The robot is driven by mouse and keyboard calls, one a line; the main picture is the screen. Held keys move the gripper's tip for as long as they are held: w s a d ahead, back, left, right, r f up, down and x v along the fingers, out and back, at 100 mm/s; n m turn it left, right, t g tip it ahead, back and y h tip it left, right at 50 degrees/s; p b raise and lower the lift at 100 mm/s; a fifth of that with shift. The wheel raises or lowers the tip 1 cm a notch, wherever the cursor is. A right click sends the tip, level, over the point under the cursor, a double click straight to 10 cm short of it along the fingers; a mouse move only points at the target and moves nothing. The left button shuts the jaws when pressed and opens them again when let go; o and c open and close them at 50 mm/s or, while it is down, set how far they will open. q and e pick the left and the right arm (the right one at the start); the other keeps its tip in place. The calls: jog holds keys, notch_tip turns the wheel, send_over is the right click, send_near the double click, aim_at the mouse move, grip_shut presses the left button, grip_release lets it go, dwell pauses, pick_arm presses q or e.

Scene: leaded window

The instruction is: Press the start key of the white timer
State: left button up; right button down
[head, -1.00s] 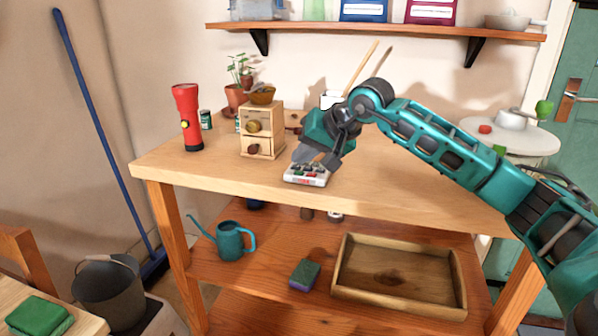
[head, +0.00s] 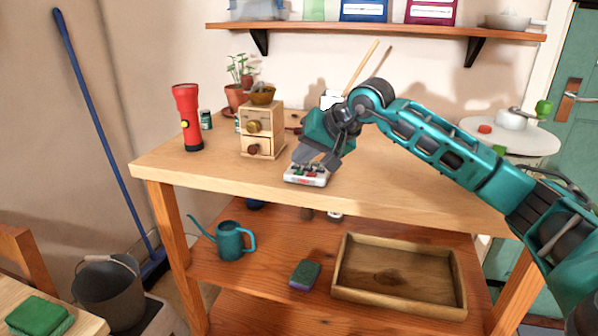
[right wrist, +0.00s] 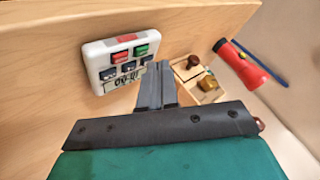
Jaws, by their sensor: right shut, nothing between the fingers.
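The white timer (head: 306,179) lies near the front edge of the wooden workbench, below my right gripper. In the right wrist view the timer (right wrist: 97,62) shows a red key (right wrist: 120,57), a green key (right wrist: 141,50), several dark keys and a small display with digits. My right gripper (head: 316,162) is shut and empty. In the right wrist view its fingertips (right wrist: 158,68) are beside the timer's keys, close to the green one. Whether they touch the timer cannot be told. My left gripper is not in view.
A small wooden drawer box (head: 262,130) and a red flashlight (head: 187,117) stand left of the timer on the workbench (head: 400,190). A shelf (head: 375,31) hangs above. A watering can (head: 230,241), a sponge (head: 305,274) and a wooden tray (head: 340,290) are on the lower shelf.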

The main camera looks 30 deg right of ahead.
aim_at(303, 175)
jog(key=shift+f+b, duration=0.3)
jog(key=shift+f, duration=0.1)
jog(key=shift+f, duration=0.35)
dwell(0.7)
jog(key=shift+r, duration=0.15)
jog(key=shift+r+p, duration=0.3)
jog(key=shift+r, duration=0.3)
jog(key=shift+r, duration=0.2)
notch_tip(303, 175, up, 5)
jog(key=p, duration=0.4)
jog(key=shift+f, duration=0.2)
dwell(0.3)
